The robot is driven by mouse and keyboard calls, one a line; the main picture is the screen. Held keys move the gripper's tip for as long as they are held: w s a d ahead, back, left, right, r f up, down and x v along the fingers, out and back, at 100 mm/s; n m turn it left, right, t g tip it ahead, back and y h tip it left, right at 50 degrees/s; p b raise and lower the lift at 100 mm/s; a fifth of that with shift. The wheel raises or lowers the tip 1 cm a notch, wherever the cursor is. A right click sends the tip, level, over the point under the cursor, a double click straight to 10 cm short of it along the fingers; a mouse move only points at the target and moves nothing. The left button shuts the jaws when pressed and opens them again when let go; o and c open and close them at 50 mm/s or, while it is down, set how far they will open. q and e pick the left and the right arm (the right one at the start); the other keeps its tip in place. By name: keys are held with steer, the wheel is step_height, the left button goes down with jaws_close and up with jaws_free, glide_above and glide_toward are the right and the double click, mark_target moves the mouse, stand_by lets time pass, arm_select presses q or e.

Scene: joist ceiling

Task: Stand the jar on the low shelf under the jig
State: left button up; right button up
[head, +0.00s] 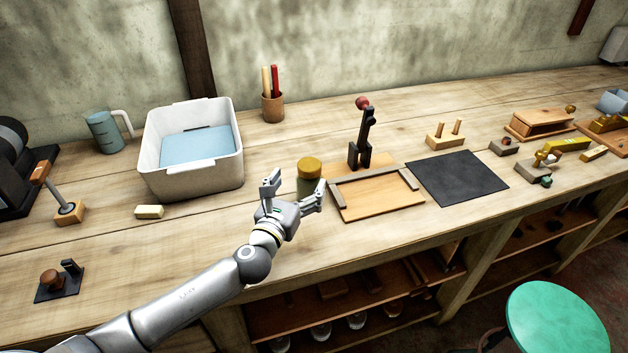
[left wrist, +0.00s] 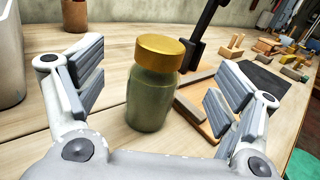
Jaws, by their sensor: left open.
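The jar (head: 305,186), greenish glass with a gold-yellow lid, stands upright on the workbench, left of the jig. It also shows in the left wrist view (left wrist: 150,100). My left gripper (head: 296,186) is open in front of the jar. In the wrist view the jar stands between the lines of the two fingers, with a gap on each side. The jig (head: 378,197) is a wooden board with grey rails and a dark upright clamp with a red knob. The low shelf (head: 300,312) lies under the bench top, partly shaded and partly hidden by the bench edge. My right gripper is out of view.
A white bin (head: 190,180) stands left of the jar, and a pen cup (head: 272,107) behind. A black mat (head: 457,176) lies right of the jig. Several glass jars and wooden pieces sit below the bench. A green stool (head: 555,320) stands at front right.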

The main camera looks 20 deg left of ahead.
mark_target(305, 196)
arm_select(q)
steer(key=f, duration=0.2)
steer(key=s+f+b, duration=0.1)
steer(key=f, duration=0.1)
step_height(305, 196, down, 3)
steer(key=shift+w+f+b, duration=0.15)
steer(key=shift+b, duration=0.5)
steer(key=w, duration=0.2)
steer(key=shift+w+d+r+p, duration=0.1)
steer(key=shift+w+r+p, duration=0.15)
steer(key=shift+w+p, duration=0.1)
steer(key=w, duration=0.4)
steer(key=shift+w+d, duration=0.2)
steer(key=shift+w, duration=0.3)
steer(key=c, duration=1)
steer(key=shift+r, duration=0.1)
steer(key=c, duration=0.6)
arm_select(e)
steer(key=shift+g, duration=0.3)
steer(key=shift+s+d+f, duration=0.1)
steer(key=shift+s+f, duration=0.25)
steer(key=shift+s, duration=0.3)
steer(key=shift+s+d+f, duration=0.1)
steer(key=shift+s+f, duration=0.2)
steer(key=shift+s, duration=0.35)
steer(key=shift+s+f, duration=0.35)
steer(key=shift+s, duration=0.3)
